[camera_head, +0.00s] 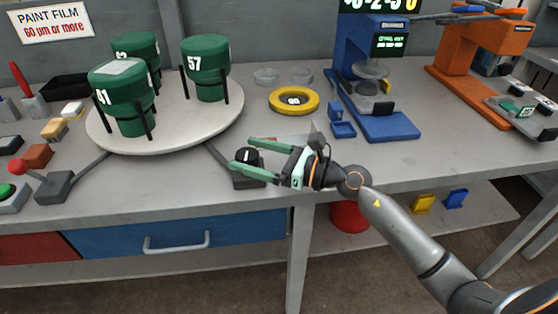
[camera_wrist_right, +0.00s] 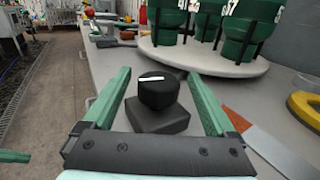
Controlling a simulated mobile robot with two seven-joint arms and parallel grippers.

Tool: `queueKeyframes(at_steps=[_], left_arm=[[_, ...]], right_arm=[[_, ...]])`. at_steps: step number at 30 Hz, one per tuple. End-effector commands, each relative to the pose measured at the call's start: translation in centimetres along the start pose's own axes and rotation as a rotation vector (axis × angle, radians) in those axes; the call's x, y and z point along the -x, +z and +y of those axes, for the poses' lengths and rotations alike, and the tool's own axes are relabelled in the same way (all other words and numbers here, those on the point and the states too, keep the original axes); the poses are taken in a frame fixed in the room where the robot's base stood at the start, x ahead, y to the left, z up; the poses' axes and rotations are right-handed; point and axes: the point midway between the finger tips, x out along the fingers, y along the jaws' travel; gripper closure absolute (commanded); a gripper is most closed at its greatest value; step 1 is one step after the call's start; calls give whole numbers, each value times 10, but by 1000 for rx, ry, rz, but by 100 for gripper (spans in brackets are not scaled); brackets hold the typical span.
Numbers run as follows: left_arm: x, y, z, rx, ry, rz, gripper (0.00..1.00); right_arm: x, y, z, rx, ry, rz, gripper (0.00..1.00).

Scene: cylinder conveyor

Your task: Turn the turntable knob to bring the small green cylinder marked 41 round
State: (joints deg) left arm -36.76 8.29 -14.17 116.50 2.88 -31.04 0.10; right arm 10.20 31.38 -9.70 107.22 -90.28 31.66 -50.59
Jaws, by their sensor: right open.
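Three green cylinders stand in black-legged holders on the round pale turntable (camera_head: 180,128). The right one (camera_head: 206,55) reads 57. The black knob (camera_wrist_right: 158,90), with a white line on top, sits on a dark base in front of the turntable. My right gripper (camera_head: 241,154) is open, its green fingers on either side of the knob, with visible gaps in the wrist view.
A yellow ring (camera_head: 293,100) and clear dishes lie right of the turntable. A blue device (camera_head: 380,110) and an orange device (camera_head: 470,75) stand further right. A red-knobbed lever (camera_head: 17,166) and small blocks are at the left. The table's front edge runs below my gripper.

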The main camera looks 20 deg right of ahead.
Motion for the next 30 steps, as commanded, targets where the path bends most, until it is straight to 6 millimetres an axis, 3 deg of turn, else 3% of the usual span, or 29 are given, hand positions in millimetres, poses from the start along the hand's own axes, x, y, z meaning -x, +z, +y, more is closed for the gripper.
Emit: queueKeyframes(at_steps=[9,15,21,30], left_arm=[[-8,8,-1,-2,0,4,100],[-11,11,-3,-2,-3,4,100],[-11,13,-4,-2,-4,2,100],[-10,12,-4,-3,-5,4,100]], right_arm=[[63,-4,1,1,0,6,9],[94,-3,1,0,0,4,9],[110,-1,0,0,0,2,9],[114,0,0,2,1,2,9]])
